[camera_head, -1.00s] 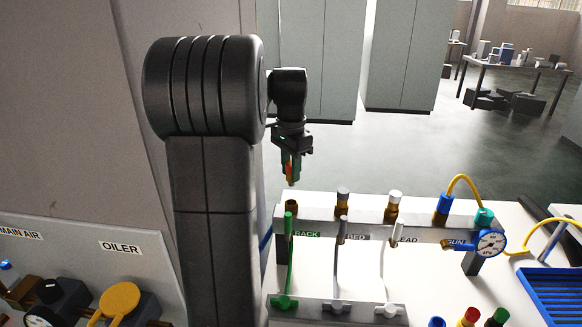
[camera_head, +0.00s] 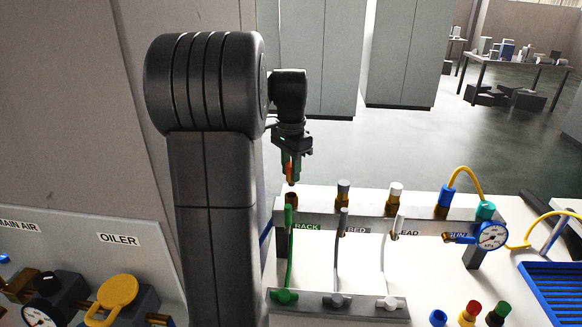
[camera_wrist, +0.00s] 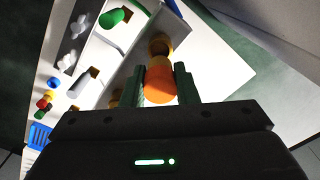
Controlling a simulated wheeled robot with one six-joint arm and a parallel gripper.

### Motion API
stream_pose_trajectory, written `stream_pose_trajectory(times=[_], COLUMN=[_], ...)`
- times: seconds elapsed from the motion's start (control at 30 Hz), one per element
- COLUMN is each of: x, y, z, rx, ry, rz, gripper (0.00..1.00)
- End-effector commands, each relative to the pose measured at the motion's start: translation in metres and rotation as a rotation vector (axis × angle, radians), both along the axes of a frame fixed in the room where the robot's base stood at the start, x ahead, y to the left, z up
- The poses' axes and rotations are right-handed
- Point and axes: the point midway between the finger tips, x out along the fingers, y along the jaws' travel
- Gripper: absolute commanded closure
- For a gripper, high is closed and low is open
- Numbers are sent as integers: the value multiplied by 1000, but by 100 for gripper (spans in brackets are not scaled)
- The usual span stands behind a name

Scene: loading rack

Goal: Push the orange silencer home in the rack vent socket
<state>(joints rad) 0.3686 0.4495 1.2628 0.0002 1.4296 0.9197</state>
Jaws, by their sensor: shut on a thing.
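My gripper (camera_head: 290,176) is shut on the orange silencer (camera_wrist: 159,84), which sits between the two green fingers in the wrist view. In the head view the silencer (camera_head: 289,169) is mostly hidden by the fingers and points downward. The brass rack vent socket (camera_head: 291,198) is on top of the valve bar, above the green RACK label, directly below the silencer tip. In the wrist view the socket (camera_wrist: 160,42) lies just past the silencer's end, roughly in line with it. I cannot tell whether the tip touches the socket.
The bar also carries a grey-capped fitting (camera_head: 343,192), a white-capped fitting (camera_head: 395,194) and a blue fitting (camera_head: 444,199) with a yellow hose. A gauge (camera_head: 491,236) is at its right end. Green, grey and white levers stand in front. Space behind the bar looks clear.

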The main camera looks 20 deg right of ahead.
Motion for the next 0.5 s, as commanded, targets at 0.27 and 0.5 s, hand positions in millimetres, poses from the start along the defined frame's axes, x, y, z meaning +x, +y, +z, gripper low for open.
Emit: stream_pose_trajectory(times=[0.27, 0.5], x=[0, 0], y=[0, 0], z=[-8, -14], rx=[0, 0], ry=[0, 0], rz=[0, 0], gripper=[95, 95])
